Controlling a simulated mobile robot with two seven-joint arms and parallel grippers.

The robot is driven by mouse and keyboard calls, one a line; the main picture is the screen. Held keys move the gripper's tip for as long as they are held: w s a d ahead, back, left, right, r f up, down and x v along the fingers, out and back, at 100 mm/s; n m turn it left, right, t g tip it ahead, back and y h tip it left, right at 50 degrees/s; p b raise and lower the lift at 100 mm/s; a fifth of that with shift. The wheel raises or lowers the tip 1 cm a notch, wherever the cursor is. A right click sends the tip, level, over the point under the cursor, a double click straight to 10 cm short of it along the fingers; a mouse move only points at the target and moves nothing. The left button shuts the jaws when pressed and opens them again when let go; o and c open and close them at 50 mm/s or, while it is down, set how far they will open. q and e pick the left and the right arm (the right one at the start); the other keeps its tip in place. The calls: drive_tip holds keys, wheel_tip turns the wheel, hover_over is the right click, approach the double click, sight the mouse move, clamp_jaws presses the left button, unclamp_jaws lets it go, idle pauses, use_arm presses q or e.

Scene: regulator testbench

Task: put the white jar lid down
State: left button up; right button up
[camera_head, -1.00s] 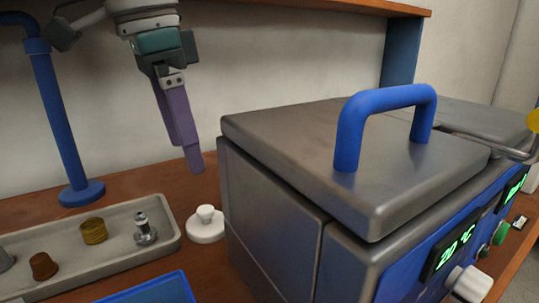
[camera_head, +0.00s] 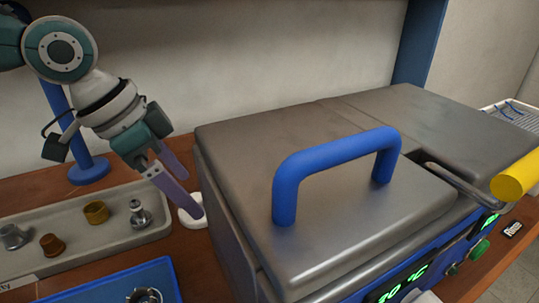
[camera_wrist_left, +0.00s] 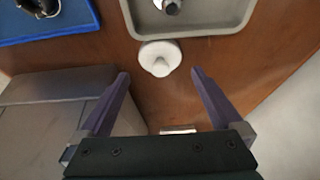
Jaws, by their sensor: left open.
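The white jar lid (camera_head: 192,218) lies on the brown table, between the grey tray and the metal box. In the head view it is partly hidden behind a finger of my left gripper (camera_head: 193,197). In the left wrist view the whole lid, with its knob up, shows (camera_wrist_left: 160,57). There it sits just beyond the open fingertips (camera_wrist_left: 160,73), about midway between them. My left gripper is open with nothing between its purple fingers. My right gripper is out of view.
The large metal box (camera_head: 340,118) with a blue handle (camera_head: 335,152) stands close right of the lid. A grey tray (camera_head: 95,254) with several small metal parts is at left. A blue tray (camera_head: 110,287) is in front. A blue post (camera_head: 88,168) stands behind.

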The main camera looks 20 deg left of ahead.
sight(195, 197)
use_arm(q)
drive_tip(key=x, duration=0.4)
drive_tip(key=shift+b, duration=0.3)
drive_tip(key=shift+r, duration=0.1)
drive_tip(key=shift+r, duration=0.1)
drive_tip(key=c, duration=1.2)
